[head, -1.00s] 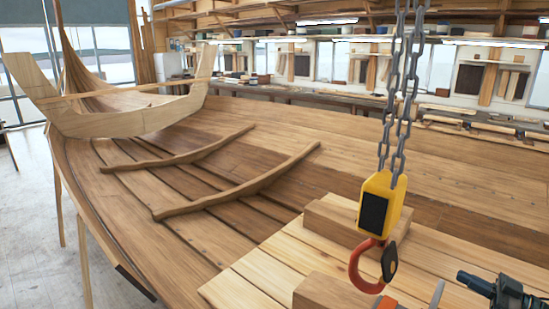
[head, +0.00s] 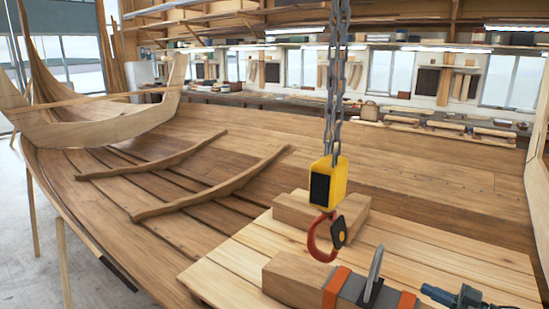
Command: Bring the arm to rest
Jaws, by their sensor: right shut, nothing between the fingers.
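My right gripper (head: 440,294) is at the lower right edge, dark with a bluish tip, low over the pale planks. Its fingers are shut and empty, and it stands apart from the strapped block and the hook. Much of its arm is cut off by the frame. My left gripper is not in view. A yellow hoist block (head: 328,182) with a red hook (head: 313,240) hangs from a grey chain (head: 336,70). The hook appears to carry nothing.
A wooden block (head: 291,279) with orange and grey straps and an upright metal ring (head: 375,268) lies left of my gripper. Another block (head: 293,213) lies behind the hook on the plank platform (head: 225,270). The planked hull (head: 100,215) fills the left and middle.

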